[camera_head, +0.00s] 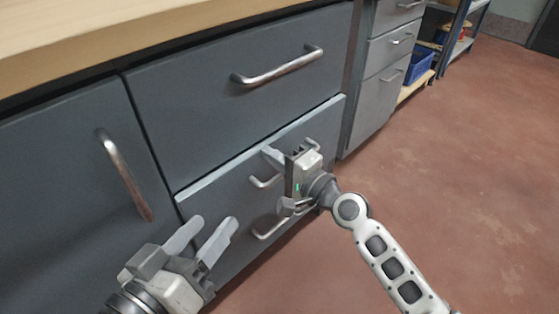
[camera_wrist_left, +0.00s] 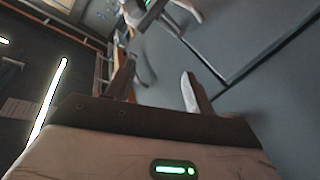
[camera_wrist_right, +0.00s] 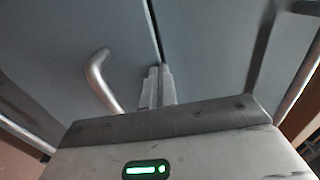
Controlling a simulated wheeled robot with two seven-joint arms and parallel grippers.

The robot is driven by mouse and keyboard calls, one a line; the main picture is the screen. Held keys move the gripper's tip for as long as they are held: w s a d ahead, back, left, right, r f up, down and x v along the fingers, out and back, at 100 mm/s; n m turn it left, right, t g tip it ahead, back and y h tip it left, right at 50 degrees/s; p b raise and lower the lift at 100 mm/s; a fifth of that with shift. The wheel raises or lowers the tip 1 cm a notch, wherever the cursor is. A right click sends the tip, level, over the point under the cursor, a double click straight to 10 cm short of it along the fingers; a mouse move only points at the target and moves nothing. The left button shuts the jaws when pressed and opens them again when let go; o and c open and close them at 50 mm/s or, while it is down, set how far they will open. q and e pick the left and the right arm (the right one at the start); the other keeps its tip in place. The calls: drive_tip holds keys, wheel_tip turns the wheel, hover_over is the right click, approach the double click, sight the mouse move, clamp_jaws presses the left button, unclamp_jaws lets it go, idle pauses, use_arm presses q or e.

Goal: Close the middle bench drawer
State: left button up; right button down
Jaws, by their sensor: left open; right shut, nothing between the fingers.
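The middle drawer (camera_head: 231,193) is the grey front below the top drawer in the head view. Its pale top edge shows, so it stands slightly proud of the front above. Its metal handle (camera_head: 264,181) is partly hidden behind my right gripper. My right gripper (camera_head: 274,157) is shut and empty, at the drawer's upper part; contact cannot be told. In the right wrist view its fingers (camera_wrist_right: 157,85) point at a dark seam, beside a handle (camera_wrist_right: 100,80). My left gripper (camera_head: 213,228) is open and empty, in front of the drawer's lower left.
The closed-looking top drawer (camera_head: 200,100) has a long handle (camera_head: 280,67), under the wooden worktop (camera_head: 120,30). A door front (camera_head: 70,180) with a handle is at left. Another drawer unit (camera_head: 375,95) and a blue bin (camera_head: 418,66) are beyond. Red floor (camera_head: 460,170) is clear at right.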

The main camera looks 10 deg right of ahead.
drive_tip(key=v, duration=1.1)
drive_tip(key=p, duration=1)
approach(246, 160)
drive_tip(key=b+x, duration=0.2)
drive_tip(key=x, duration=0.3)
drive_tip(key=shift+w+a, duration=0.15)
drive_tip(key=shift+a, duration=0.05)
drive_tip(key=shift+w+a+b, duration=0.3)
drive_tip(key=shift+w+a, duration=0.15)
drive_tip(key=shift+w, duration=0.1)
use_arm(q)
drive_tip(key=shift+s+a+f+m+g+y, duration=0.3)
drive_tip(key=shift+a+f+m+g+y, duration=0.05)
drive_tip(key=shift+f+m+g+y, duration=0.25)
drive_tip(key=shift+s+a+f+m+g+y, duration=0.3)
drive_tip(key=shift+f+m+g+y, duration=0.2)
drive_tip(key=shift+f+m+y, duration=0.1)
